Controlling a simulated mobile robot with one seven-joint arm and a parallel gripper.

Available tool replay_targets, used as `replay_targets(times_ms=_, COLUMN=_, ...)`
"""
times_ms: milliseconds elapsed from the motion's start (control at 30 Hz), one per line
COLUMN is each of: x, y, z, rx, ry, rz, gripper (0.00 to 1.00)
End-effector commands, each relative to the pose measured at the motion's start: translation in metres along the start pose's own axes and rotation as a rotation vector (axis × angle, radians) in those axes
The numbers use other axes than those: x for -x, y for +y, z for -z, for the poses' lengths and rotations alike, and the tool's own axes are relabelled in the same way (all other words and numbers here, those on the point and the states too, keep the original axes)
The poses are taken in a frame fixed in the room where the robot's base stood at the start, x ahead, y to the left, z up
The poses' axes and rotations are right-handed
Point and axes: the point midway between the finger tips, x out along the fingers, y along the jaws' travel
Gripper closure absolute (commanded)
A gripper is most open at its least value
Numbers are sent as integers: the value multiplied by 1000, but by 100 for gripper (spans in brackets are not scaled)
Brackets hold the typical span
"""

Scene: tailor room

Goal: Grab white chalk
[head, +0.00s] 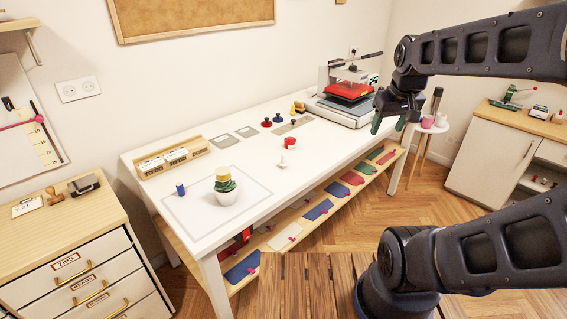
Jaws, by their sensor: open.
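A small white piece (283,161) stands on the white table (240,160), near its front edge and just in front of a red and white roll (290,143). It may be the white chalk, but it is too small to tell for sure. My gripper (388,125) hangs at the right, with its green-tipped fingers pointing down and apart. It is open and empty, in the air around the table's right end, well to the right of the white piece and not touching it.
A potted cactus (225,187) and a blue spool (180,189) stand at the table's left. A label box (173,161) is behind them. A heat press (348,92) fills the far right end. A low shelf (290,238) holds coloured pieces below. The tabletop around the white piece is mostly clear.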

Motion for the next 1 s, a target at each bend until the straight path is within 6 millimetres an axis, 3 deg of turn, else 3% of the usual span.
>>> replay_targets(times_ms=100, x=-10, y=-7, z=29, rx=137, ry=-30, rz=12, gripper=42)
replay_targets(times_ms=567, x=-66, y=-48, z=130, rx=663, ry=-116, rz=79, gripper=42)
replay_targets(times_ms=1000, x=-151, y=-116, z=207, rx=1162, ry=-172, rz=184, gripper=42)
